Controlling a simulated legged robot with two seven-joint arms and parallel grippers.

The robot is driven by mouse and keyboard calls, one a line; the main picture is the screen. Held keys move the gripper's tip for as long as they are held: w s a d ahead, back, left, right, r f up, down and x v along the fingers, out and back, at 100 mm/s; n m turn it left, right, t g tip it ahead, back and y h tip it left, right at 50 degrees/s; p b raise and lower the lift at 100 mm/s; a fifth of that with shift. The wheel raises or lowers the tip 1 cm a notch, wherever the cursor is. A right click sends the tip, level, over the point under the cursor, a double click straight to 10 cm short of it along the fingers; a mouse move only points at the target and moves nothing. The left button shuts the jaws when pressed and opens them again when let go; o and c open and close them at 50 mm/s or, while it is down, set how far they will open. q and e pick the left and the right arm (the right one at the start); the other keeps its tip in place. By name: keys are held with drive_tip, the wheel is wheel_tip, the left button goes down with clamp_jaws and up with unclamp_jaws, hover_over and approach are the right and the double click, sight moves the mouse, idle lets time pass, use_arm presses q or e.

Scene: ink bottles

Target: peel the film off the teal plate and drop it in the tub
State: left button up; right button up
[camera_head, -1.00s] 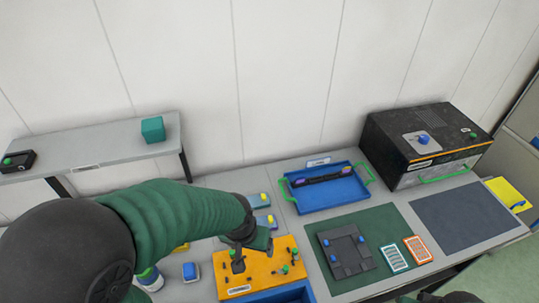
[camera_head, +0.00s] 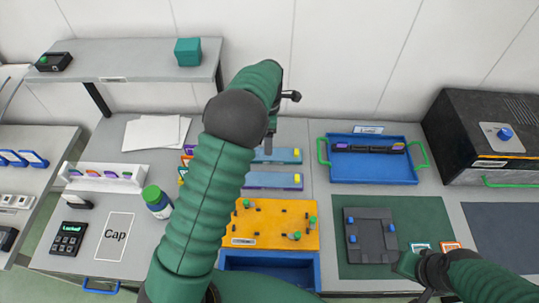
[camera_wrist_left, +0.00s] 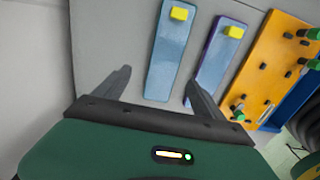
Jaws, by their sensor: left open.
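The teal plate (camera_head: 275,156) lies flat on the table, covered by a bluish film with a yellow tab (camera_head: 296,152) at its right end. In the left wrist view the plate (camera_wrist_left: 164,62) and its tab (camera_wrist_left: 179,13) show clearly. A similar plate with purple edges (camera_head: 265,181) lies beside it. My left gripper (camera_wrist_left: 158,79) is open and empty, with its fingers apart around the teal plate's near part in the picture, away from the tab. A blue tub (camera_head: 265,262) is in front of the orange board. My right gripper (camera_head: 430,272) is at the lower right; its jaws are unclear.
The orange pegboard (camera_head: 270,222) stands between the plates and the tub. A blue tray (camera_head: 372,172) with green handles and a green mat (camera_head: 425,212) are to the right. A shelf (camera_head: 135,62) is behind.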

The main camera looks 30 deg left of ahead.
sight(273, 154)
use_arm(q)
drive_tip(key=shift+w+d+f, duration=0.15)
drive_tip(key=shift+d+f, duration=0.25)
drive_tip(key=shift+f, duration=0.2)
drive_tip(key=shift+w+d+f, duration=0.1)
drive_tip(key=shift+d+f, duration=0.3)
drive_tip(key=shift+f, duration=0.2)
drive_tip(key=shift+s+d+f, duration=0.2)
drive_tip(key=shift+f, duration=0.25)
drive_tip(key=shift+s+d+f, duration=0.2)
drive_tip(key=shift+f, duration=0.25)
drive_tip(key=f, duration=0.1)
drive_tip(key=a+f, duration=0.1)
drive_tip(key=f, duration=0.1)
drive_tip(key=shift+a+f+p, duration=0.15)
drive_tip(key=shift+p, duration=0.2)
drive_tip(key=shift+w+a, duration=0.1)
drive_tip(key=shift+a, duration=0.05)
drive_tip(key=c, duration=0.4)
drive_tip(key=shift+d, duration=0.45)
drive_tip(key=c, duration=1.2)
drive_tip(key=shift+a, duration=0.25)
drive_tip(key=shift+c, duration=0.4)
use_arm(e)
drive_tip(key=shift+d+r, duration=0.2)
drive_tip(key=shift+d, duration=0.4)
